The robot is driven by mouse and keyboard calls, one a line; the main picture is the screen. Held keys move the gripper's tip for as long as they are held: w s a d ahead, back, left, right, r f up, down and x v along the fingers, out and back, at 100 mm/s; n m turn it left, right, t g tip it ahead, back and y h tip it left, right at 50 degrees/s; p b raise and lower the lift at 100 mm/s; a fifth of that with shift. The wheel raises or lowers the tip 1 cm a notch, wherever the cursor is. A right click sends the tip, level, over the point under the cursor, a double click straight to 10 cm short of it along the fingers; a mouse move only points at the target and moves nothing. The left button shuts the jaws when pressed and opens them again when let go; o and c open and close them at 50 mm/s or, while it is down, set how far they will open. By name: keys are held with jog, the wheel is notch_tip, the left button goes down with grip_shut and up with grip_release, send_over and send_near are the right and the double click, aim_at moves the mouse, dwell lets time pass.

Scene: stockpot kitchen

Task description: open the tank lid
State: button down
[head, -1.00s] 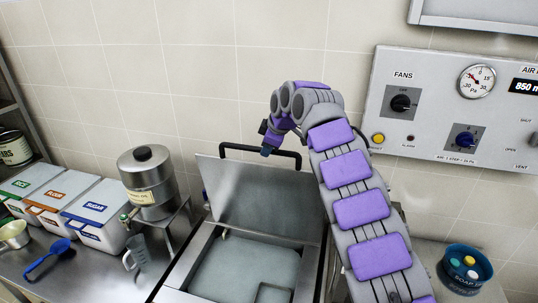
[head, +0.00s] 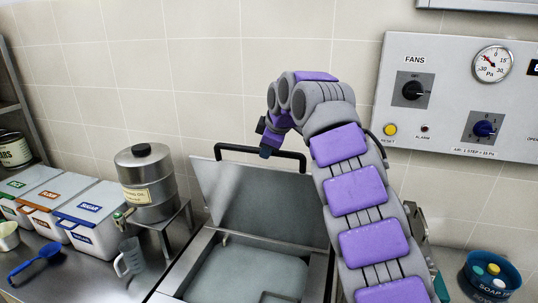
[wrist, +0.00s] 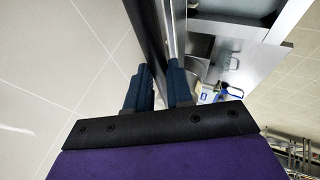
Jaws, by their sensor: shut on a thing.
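The tank lid (head: 262,203) is a grey metal panel. It stands raised and tilted back at the rear of the tank (head: 246,274), whose inside shows below it. The lid has a black bar handle (head: 232,148) along its top edge. My gripper (head: 266,151) is at the right part of this handle, with the arm coming in from the right. In the wrist view the two dark blue fingers (wrist: 161,82) are on either side of the dark bar, shut on it. The exact contact at the fingertips is partly hidden.
A steel dispenser (head: 146,180) on a stand and a clear jug (head: 130,256) are left of the tank. White bins (head: 92,213) stand farther left. A control panel (head: 450,95) is on the wall at right. A blue soap tub (head: 490,273) sits at lower right.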

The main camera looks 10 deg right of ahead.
jog(key=shift+s+a, duration=0.1)
jog(key=c, duration=1)
grip_release()
jog(key=p+v, duration=0.2)
jog(key=v, duration=1.5)
jog(key=shift+s+p, duration=0.1)
jog(key=shift+p, duration=0.3)
